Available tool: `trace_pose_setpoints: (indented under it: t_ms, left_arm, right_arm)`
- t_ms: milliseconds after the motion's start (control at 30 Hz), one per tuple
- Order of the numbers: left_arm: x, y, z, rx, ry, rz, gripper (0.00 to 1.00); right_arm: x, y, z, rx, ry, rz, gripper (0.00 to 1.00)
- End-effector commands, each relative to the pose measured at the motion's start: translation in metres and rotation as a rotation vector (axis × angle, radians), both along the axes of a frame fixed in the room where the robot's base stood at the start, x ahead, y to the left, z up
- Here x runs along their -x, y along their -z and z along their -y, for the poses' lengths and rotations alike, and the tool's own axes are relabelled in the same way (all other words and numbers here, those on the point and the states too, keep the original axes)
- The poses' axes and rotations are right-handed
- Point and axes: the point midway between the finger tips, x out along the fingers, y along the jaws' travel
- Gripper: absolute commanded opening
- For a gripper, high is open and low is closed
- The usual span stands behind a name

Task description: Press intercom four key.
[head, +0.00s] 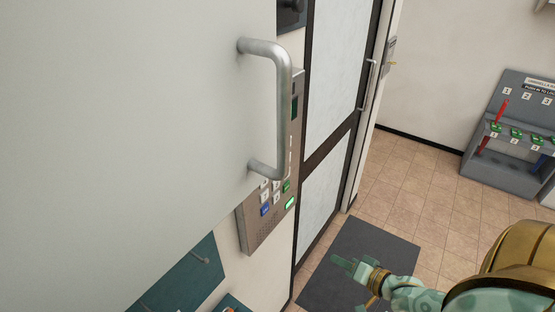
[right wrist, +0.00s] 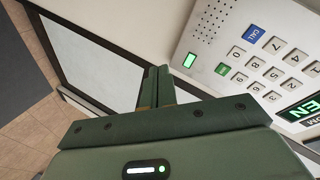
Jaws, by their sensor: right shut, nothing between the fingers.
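The intercom (head: 257,232) is a metal panel on the wall, largely hidden by a pale door in the head view. Its lower keys show there, with a blue key (head: 265,210) and a lit green bar (head: 290,203). In the right wrist view the panel (right wrist: 213,45) appears turned, with a speaker grille, a blue CALL key (right wrist: 254,35) and several grey number keys (right wrist: 275,74). My right gripper (head: 343,264) is shut and empty. Its fingertips (right wrist: 158,70) are apart from the keys. My left gripper is out of view.
The pale door (head: 130,110) with a bent metal handle (head: 285,100) fills the head view's left. A dark-framed glazed door (head: 335,90) stands beyond the intercom. A dark mat (head: 335,290) lies on the tiled floor. A grey rack (head: 480,170) stands at the far right.

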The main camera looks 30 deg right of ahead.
Motion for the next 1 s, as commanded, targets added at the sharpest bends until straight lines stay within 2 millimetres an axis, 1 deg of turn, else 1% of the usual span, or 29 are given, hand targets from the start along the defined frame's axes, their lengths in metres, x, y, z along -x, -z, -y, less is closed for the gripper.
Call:
trace_pose_setpoints:
  t_ms: [33, 67, 100, 200, 300, 400, 767, 867, 1000]
  left_arm:
    - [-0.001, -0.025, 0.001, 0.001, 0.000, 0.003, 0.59]
    - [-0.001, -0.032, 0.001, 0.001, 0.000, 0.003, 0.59]
    - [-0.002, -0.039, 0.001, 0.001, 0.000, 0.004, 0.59]
    - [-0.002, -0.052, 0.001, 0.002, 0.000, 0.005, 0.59]
    - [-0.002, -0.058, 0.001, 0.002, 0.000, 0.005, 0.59]
    - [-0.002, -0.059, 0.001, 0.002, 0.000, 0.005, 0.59]
    - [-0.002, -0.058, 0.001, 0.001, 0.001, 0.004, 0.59]
    - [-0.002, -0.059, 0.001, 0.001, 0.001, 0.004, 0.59]
    - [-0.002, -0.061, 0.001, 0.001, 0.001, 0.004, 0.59]
  right_arm:
    - [-0.010, -0.059, -0.008, -0.114, -0.015, 0.057, 0.00]
    - [-0.016, -0.085, -0.014, -0.192, -0.022, 0.086, 0.00]
    - [-0.021, -0.116, -0.021, -0.289, -0.034, 0.116, 0.00]
    - [-0.027, -0.174, -0.039, -0.485, -0.068, 0.157, 0.00]
    - [-0.028, -0.205, -0.050, -0.606, -0.093, 0.170, 0.00]
    - [-0.028, -0.216, -0.055, -0.657, -0.102, 0.174, 0.00]
    - [-0.031, -0.215, -0.056, -0.660, -0.103, 0.176, 0.00]
    - [-0.039, -0.216, -0.059, -0.661, -0.103, 0.178, 0.00]
    - [-0.061, -0.217, -0.068, -0.660, -0.103, 0.181, 0.00]
